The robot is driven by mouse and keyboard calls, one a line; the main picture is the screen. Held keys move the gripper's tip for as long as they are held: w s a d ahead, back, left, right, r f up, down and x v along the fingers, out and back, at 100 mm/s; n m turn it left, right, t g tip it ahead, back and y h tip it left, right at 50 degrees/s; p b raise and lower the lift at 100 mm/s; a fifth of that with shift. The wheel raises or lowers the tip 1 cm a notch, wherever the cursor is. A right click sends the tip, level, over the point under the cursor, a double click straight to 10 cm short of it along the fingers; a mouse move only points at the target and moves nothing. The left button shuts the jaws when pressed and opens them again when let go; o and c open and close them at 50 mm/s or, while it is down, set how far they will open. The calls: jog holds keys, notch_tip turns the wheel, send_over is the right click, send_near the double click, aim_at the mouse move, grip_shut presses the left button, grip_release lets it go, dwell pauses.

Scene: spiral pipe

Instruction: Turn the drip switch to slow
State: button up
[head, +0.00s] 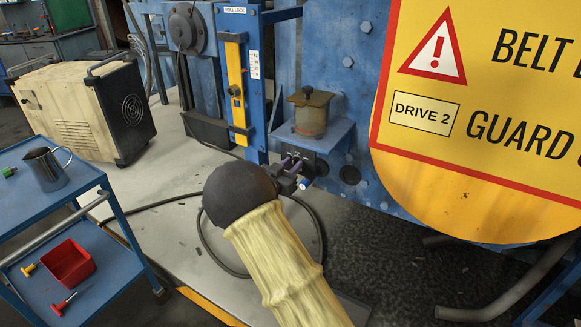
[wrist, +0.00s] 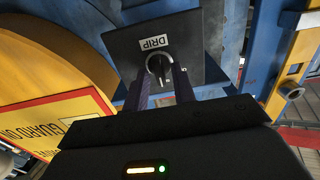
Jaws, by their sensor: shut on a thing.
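The drip switch is a black knob (wrist: 158,65) on a dark plate (wrist: 190,48) with a white DRIP label in the wrist view. My gripper (wrist: 159,80) reaches up to it, with one finger on each side, shut on the knob. In the head view my gripper (head: 293,166) is at the small dark switch box under the blue shelf, left of the yellow guard. A light mark shows on the knob's face. The slow and fast markings cannot be read, so I cannot tell the setting.
A rusty oiler pot (head: 311,112) stands on the blue shelf just above the switch. The large yellow guard sign (head: 470,120) is close on the right. A blue post with a yellow strip (head: 237,90) stands at left. A blue cart (head: 88,180) is at far left.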

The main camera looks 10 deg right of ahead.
jog(key=shift+f, duration=0.15)
jog(key=o, duration=0.6)
jog(key=shift+o, duration=0.2)
jog(key=shift+s+a, duration=0.1)
jog(key=p+v, duration=0.1)
jog(key=v, duration=1.6)
